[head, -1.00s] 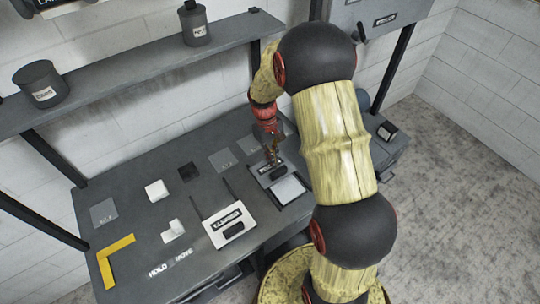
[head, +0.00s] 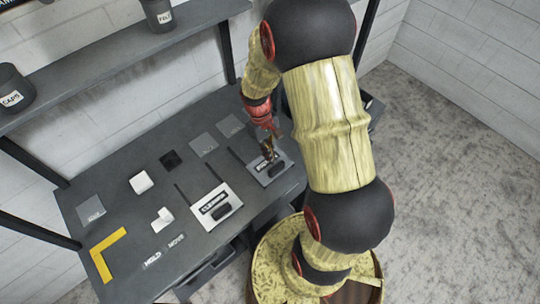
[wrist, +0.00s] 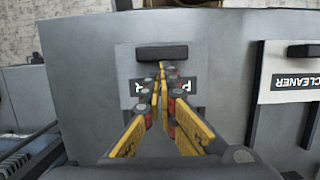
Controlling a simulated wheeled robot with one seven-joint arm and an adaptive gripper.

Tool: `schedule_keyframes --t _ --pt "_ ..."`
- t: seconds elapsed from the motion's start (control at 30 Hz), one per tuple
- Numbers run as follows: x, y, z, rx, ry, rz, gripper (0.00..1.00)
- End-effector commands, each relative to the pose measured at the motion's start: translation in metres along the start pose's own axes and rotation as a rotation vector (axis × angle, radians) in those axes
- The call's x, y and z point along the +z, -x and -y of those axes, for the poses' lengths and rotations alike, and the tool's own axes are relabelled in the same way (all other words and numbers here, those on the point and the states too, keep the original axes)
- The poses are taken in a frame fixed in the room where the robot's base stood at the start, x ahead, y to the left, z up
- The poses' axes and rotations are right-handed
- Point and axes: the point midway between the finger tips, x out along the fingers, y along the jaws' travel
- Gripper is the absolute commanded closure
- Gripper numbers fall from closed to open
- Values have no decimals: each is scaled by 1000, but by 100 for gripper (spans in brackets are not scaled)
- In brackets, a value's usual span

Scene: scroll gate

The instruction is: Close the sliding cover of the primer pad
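The primer pad's grey sliding cover (head: 261,179) lies at the right end of the bench in the head view. Its black handle (head: 277,170) is at the cover's front end. In the wrist view the cover (wrist: 197,62) shows a partly hidden label, with the handle (wrist: 162,53) near the top. No pale pad surface shows beside the cover. My gripper (wrist: 160,72) is shut, fingertips together, low over the cover just behind the handle; I cannot tell if they touch. My fingers hide the middle of the label.
The white CLEANER cover (head: 199,211) with its black handle lies to the left. Further left are white blocks (head: 141,182), a dark square (head: 170,160) and a yellow angle piece (head: 103,257). A shelf with dark canisters (head: 158,16) runs along the wall.

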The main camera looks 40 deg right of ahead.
Motion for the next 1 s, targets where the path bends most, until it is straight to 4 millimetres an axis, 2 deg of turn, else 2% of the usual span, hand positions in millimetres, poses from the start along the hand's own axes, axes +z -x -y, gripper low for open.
schedule_keyframes --t 0.3,0.5,0.7,1.0 --pt "-3 64 0 3 0 -10 100" --pt "-3 96 0 3 0 -10 100" --pt "-2 110 0 3 0 -8 100" --pt "-3 112 0 3 -16 -10 100"
